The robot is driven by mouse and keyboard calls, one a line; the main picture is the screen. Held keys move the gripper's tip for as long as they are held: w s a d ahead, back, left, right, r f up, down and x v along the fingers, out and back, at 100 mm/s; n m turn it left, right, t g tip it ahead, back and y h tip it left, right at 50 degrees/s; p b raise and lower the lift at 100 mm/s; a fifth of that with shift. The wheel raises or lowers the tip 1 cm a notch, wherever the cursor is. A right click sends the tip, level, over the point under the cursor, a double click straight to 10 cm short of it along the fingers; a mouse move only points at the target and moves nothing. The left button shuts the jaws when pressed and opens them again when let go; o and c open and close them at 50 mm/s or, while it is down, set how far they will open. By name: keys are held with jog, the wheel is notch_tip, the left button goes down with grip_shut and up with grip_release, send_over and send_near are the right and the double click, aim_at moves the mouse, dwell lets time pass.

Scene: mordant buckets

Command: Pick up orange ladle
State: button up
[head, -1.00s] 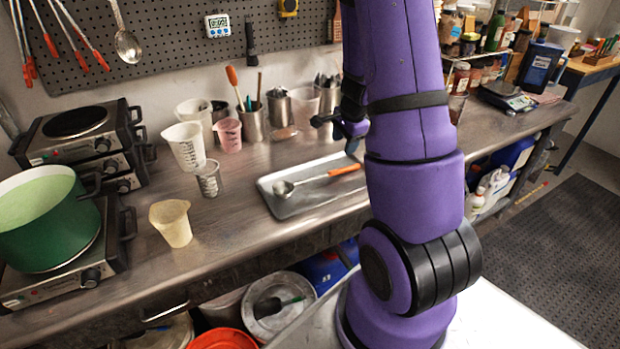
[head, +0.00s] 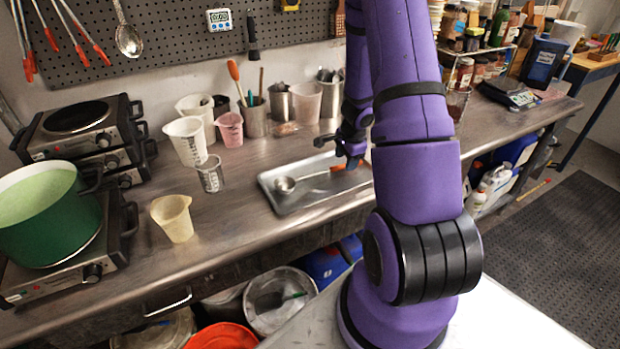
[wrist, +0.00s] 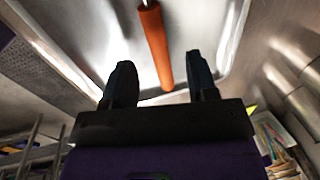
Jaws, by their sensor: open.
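The orange ladle (head: 285,184) lies in a shallow metal tray (head: 290,208) on the steel bench, its round bowl to the left and its orange handle running right. My gripper (head: 348,160) is at the handle's right end, partly covering it in the head view. In the wrist view the orange handle (wrist: 155,45) reaches down between the two dark fingertips of my gripper (wrist: 160,82). The fingers are open, with a gap on either side of the handle. I cannot tell the exact height between fingers and handle.
Beakers and cups (head: 188,140) and metal pots of tools stand behind and left of the tray. A cream cup (head: 173,218) stands to the left, near a green pot (head: 45,215) on a hot plate.

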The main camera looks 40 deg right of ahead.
jog(key=shift+w+f, duration=0.2)
jog(key=shift+f, duration=1.15)
grip_shut()
